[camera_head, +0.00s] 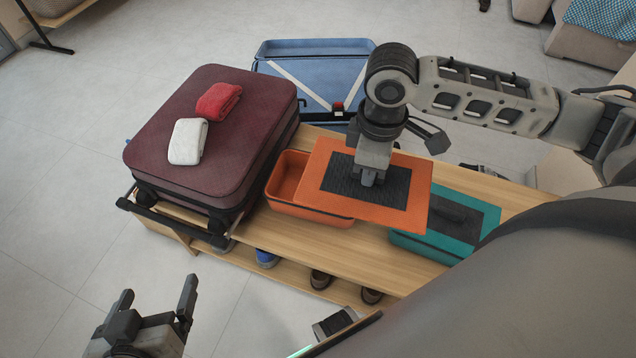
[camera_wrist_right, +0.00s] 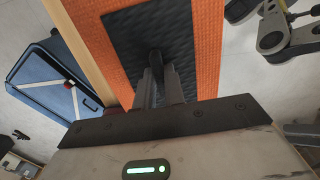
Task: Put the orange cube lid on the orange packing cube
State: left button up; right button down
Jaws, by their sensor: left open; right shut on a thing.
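The orange cube lid (camera_head: 322,178) is a flat orange panel with a dark quilted centre. My right gripper (camera_head: 370,180) is shut on it at the dark centre and holds it above the bench. The lid also fills the upper middle of the right wrist view (camera_wrist_right: 205,45). The orange packing cube (camera_head: 288,166) is an open box on the bench, left of and below the lid. The lid overlaps its right part in the head view and hides much of its inside. My left gripper (camera_head: 155,300) is open and empty at the lower left, away from the bench.
A maroon suitcase (camera_head: 225,150) with a red cloth (camera_head: 218,100) and a white cloth (camera_head: 187,141) on it stands left of the cube. A teal cube (camera_head: 430,246) with its lid sits at right. An open blue suitcase (camera_head: 320,50) is behind. Shoes sit below the wooden bench (camera_head: 385,265).

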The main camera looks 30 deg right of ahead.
aim_at(336, 154)
jog(key=w+f, duration=0.1)
jog(key=w, duration=0.1)
jog(key=w+a+f+b, duration=0.1)
jog(key=w, duration=0.2)
jog(key=w+a+f+b, duration=0.1)
jog(key=w, duration=0.1)
jog(key=shift+w+f, duration=0.35)
jog(key=shift+w, duration=0.05)
jog(key=w+a+f+b, duration=0.1)
jog(key=w+f+b, duration=0.2)
jog(key=f, duration=0.7)
jog(key=shift+w+a, duration=0.15)
jog(key=shift+w, duration=1.05)
jog(key=c, duration=1.5)
grip_release()
jog(key=shift+f, duration=0.1)
pick_arm(q)
notch_tip(336, 154, down, 10)
jog(key=w+d+g, duration=0.1)
jog(key=d+g, duration=0.1)
jog(key=shift+d+h, duration=0.15)
jog(key=shift+h, duration=0.15)
jog(key=shift+f, duration=0.1)
